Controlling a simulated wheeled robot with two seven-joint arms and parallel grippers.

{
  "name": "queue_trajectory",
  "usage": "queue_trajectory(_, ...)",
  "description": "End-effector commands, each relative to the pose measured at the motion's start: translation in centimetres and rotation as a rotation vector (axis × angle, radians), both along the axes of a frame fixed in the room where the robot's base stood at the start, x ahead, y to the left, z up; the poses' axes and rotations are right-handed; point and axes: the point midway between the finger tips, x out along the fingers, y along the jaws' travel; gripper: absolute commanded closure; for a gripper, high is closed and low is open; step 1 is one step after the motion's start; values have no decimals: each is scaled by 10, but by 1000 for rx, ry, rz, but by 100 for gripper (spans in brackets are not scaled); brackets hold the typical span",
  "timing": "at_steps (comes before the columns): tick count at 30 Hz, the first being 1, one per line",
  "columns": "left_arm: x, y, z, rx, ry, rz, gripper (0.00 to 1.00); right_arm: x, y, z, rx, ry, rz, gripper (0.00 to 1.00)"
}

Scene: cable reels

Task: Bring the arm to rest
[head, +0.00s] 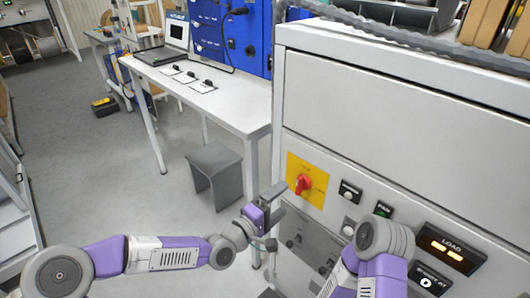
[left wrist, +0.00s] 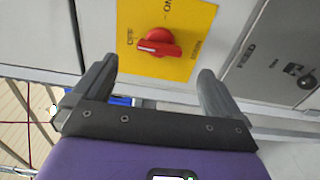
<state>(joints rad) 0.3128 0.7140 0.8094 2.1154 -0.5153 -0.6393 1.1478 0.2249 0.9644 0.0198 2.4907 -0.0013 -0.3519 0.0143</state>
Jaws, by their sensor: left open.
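My left gripper (head: 270,207) is in front of the grey cabinet, a little left of and below a red rotary switch (head: 304,184) on a yellow plate (head: 318,190). In the left wrist view the left gripper (left wrist: 156,74) is open and empty. Its two fingers are spread, and the red switch (left wrist: 160,44) shows beyond them, between the tips and apart from them. My left arm (head: 165,253) reaches in from the lower left. Part of my right arm (head: 383,262) shows at the lower right; its gripper is out of view.
The grey cabinet (head: 390,120) fills the right side, with push buttons and a lit load display (head: 447,248). A white workbench (head: 225,105) and a grey stool (head: 213,165) stand left of it. The floor (head: 100,165) between bench and left-hand rack is mostly clear.

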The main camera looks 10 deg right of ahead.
Motion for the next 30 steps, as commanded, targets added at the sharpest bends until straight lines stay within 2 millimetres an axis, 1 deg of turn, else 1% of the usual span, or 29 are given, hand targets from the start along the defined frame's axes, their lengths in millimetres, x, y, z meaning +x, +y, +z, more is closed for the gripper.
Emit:
queue_trajectory(2,0,0,-2,4,2,1,0,0,0,0,0,0,0,57)
queue_trajectory(5,-1,4,-21,47,20,6,0,0,0,1,0,0,0,57)
queue_trajectory(8,-5,15,-66,157,64,14,0,0,0,3,0,0,0,57)
queue_trajectory(9,-9,22,-91,217,89,15,0,0,0,4,0,0,0,57)
queue_trajectory(11,-19,35,-132,323,131,9,0,0,0,6,0,0,0,57)
queue_trajectory(12,-29,45,-161,397,163,-1,0,0,0,8,0,0,0,57)
queue_trajectory(14,-46,62,-200,505,209,-24,0,0,0,9,0,0,0,57)
queue_trajectory(15,-60,73,-225,576,241,-45,0,0,0,11,0,0,0,57)
queue_trajectory(17,-84,93,-260,680,290,-86,0,0,0,12,0,0,0,57)
queue_trajectory(18,-102,106,-281,745,323,-117,0,0,0,13,0,0,0,57)
queue_trajectory(20,-130,125,-308,834,373,-170,0,0,0,15,0,0,0,57)
queue_trajectory(21,-148,138,-323,887,405,-208,0,0,0,16,0,0,0,57)
queue_trajectory(24,-190,165,-349,991,471,-296,0,0,0,18,0,0,0,57)
queue_trajectory(27,-220,184,-363,1055,517,-364,0,0,0,19,0,0,0,57)
queue_trajectory(30,-237,195,-369,1086,541,-404,0,0,0,20,0,0,0,57)
